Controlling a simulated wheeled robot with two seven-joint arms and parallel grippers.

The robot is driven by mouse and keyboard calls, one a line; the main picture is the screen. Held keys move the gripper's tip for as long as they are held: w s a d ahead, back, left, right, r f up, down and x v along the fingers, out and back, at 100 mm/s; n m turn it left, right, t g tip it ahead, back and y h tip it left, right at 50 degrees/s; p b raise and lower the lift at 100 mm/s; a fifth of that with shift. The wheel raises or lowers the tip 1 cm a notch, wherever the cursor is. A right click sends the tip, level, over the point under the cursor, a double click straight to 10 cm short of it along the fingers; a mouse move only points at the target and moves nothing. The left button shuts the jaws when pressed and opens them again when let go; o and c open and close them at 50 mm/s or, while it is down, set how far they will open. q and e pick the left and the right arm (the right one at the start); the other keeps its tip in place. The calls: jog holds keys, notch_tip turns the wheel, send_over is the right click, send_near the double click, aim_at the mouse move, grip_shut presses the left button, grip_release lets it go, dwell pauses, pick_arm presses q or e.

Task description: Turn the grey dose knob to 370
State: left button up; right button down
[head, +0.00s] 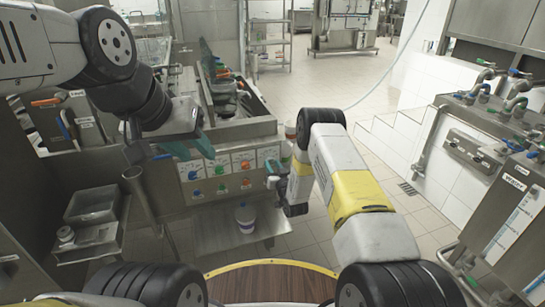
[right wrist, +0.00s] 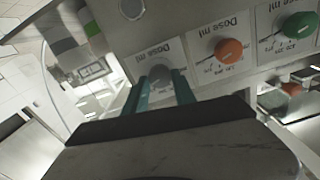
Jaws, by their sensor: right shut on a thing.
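The grey dose knob (right wrist: 160,76) sits on a white "Dose ml" label at the left of the row in the right wrist view. My right gripper (right wrist: 161,92) has its two teal fingers on either side of it, shut on it. In the head view my right gripper (head: 272,174) is at the right end of the machine's front panel, and its wrist hides the grey knob there. The dial reading is too small and partly covered to tell. My left gripper (head: 183,152) hangs in front of the panel's upper left with its teal fingers apart and empty.
An orange knob (right wrist: 229,50) and a green knob (right wrist: 300,26) are beside the grey one. A white cup (head: 245,219) stands on the shelf below the panel. A grey bin (head: 91,204) is on a side stand at left. Tiled floor is open behind.

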jog(key=shift+n, duration=2.9)
jog(key=c, duration=1)
grip_release()
jog(key=v, duration=0.8)
